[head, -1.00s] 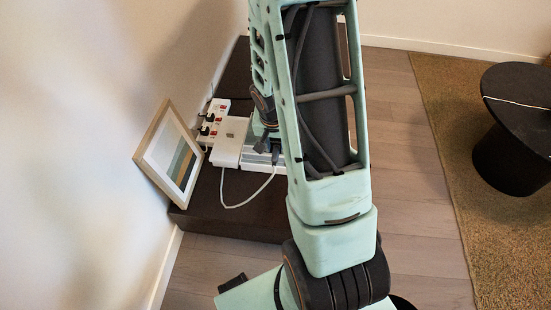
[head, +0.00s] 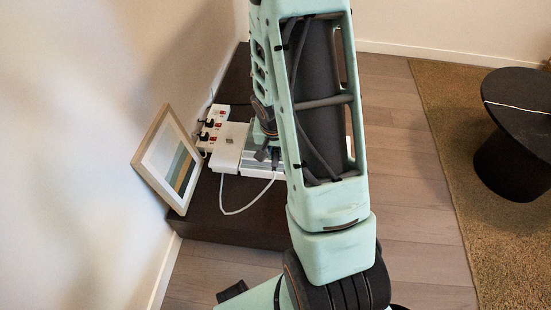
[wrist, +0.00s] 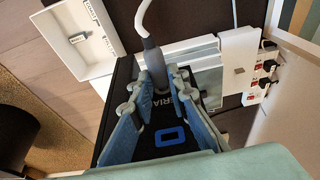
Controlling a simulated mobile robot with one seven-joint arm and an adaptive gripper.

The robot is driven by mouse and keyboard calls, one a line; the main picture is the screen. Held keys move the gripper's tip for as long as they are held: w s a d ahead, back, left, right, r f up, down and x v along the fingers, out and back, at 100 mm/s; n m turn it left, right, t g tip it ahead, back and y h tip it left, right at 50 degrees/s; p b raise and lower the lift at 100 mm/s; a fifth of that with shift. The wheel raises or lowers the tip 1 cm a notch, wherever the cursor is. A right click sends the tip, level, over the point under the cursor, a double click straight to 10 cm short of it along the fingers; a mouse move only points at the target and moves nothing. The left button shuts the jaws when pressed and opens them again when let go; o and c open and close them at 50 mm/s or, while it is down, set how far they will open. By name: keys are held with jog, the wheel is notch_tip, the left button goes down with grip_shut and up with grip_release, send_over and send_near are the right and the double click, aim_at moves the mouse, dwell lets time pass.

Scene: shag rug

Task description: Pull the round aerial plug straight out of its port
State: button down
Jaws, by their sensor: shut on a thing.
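The aerial plug (wrist: 155,61) is a grey round body with a white cable (wrist: 146,15) leaving its far end. In the wrist view my gripper (wrist: 160,82) has its blue-padded fingers closed around the plug's near end. A dark panel (wrist: 160,128) lies between and below the fingers, with partly covered "AERIAL" lettering and a blue square outline. The port is hidden by the fingers and plug, so I cannot tell how deep the plug sits. In the head view my arm covers most of this; the gripper (head: 266,151) shows at its left edge.
A white power strip (head: 213,117) with black plugs, a white box (head: 229,146) and a leaning picture frame (head: 168,160) are left of my gripper, on a dark low bench (head: 215,225). A white tray (wrist: 82,42) shows in the wrist view. A round black table (head: 517,125) stands right.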

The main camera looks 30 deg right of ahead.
aim_at(274, 166)
jog(key=shift+s, duration=0.1)
dwell(0.4)
jog(key=shift+s+a+f+b, duration=0.1)
jog(key=shift+s+a+b, duration=0.45)
jog(key=shift+s, duration=0.15)
jog(key=shift+s+a+f+b, duration=0.1)
jog(key=shift+s+a+b, duration=0.35)
jog(key=shift+s+b, duration=0.15)
jog(key=shift+s, duration=0.15)
jog(key=shift+s+a, duration=0.25)
jog(key=shift+s, duration=0.05)
jog(key=shift+s+a+f+b, duration=0.1)
jog(key=shift+s+a+b, duration=0.15)
jog(key=shift+b, duration=0.2)
jog(key=shift+s+a+f+b, duration=0.1)
jog(key=shift+s+a+b, duration=0.4)
jog(key=shift+s+b, duration=0.25)
jog(key=shift+s+a+f+b, duration=0.1)
jog(key=shift+s+a+b, duration=0.4)
jog(key=shift+s, duration=0.35)
